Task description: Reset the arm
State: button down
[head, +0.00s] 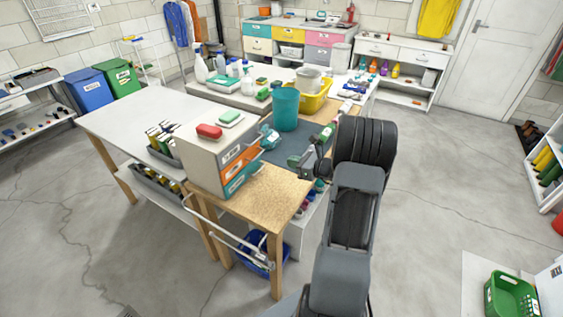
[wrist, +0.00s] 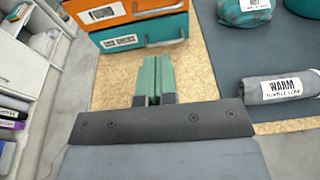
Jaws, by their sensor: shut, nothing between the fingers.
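My arm reaches up and over the right side of the wooden-topped table (head: 262,196) in the head view. My gripper (wrist: 152,62) shows in the wrist view with its green fingers together and nothing between them. It points toward the small drawer unit, whose orange drawer (wrist: 118,12) and teal drawer (wrist: 130,38) look shut. In the head view my gripper (head: 299,163) is beside the drawer unit (head: 205,163), apart from it, above the table.
A grey rolled cloth labelled WARM (wrist: 278,87) lies on the dark mat (wrist: 225,70), with a teal bundle (wrist: 243,12) behind it. A teal bin (head: 285,108) stands on the table. A red item (head: 209,131) tops the drawer unit. Open floor (head: 430,220) lies to the right.

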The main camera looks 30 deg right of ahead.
jog(key=shift+s+d+r, duration=0.1)
jog(key=shift+s+d, duration=0.25)
jog(key=shift+s, duration=0.3)
